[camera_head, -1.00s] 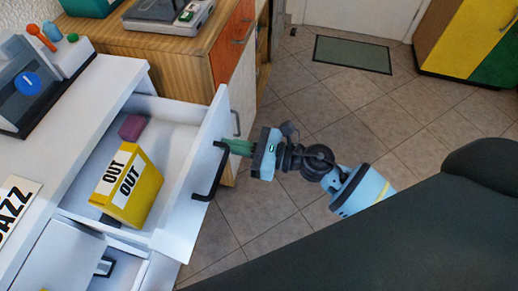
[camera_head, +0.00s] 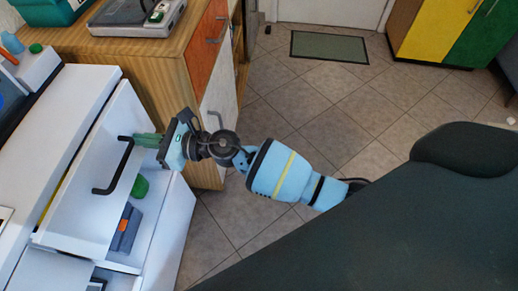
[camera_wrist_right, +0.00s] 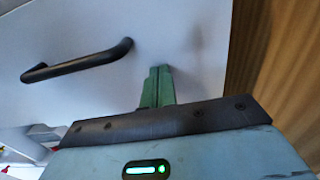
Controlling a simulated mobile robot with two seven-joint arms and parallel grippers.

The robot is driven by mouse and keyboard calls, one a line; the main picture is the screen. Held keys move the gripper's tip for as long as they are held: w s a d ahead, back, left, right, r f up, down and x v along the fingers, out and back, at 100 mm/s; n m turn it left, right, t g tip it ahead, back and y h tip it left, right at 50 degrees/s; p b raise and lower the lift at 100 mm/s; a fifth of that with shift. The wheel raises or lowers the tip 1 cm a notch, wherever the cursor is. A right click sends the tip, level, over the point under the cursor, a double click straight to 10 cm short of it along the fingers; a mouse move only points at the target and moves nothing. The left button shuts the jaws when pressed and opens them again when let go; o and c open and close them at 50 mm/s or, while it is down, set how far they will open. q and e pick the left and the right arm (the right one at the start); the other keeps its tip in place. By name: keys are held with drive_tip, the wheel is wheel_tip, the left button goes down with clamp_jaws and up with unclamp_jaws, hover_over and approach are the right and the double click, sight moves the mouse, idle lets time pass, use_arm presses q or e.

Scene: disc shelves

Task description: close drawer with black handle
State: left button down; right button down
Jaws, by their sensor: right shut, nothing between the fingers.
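The white drawer front (camera_head: 100,125) with the black handle (camera_head: 115,170) stands slightly out from the white cabinet. A narrow gap shows behind it, with a yellow strip of the box inside. In the right wrist view the drawer front (camera_wrist_right: 190,40) fills much of the picture, with the black handle (camera_wrist_right: 78,60) to the left. My right gripper (camera_head: 140,138) is shut and empty. Its green fingertips (camera_wrist_right: 160,75) are at the drawer front, beside the handle, and look to be touching the panel. My left gripper is not in view.
A lower drawer (camera_head: 170,230) is open, with a green item (camera_head: 140,187) and a blue-grey box (camera_head: 126,228) in it. A wooden cabinet (camera_head: 160,75) stands beyond the white one. The tiled floor (camera_head: 330,130) to the right is clear.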

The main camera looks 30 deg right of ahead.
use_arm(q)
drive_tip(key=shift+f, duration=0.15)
use_arm(e)
drive_tip(key=shift+x, duration=0.95)
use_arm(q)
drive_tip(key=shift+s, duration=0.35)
use_arm(e)
drive_tip(key=shift+r, duration=0.3)
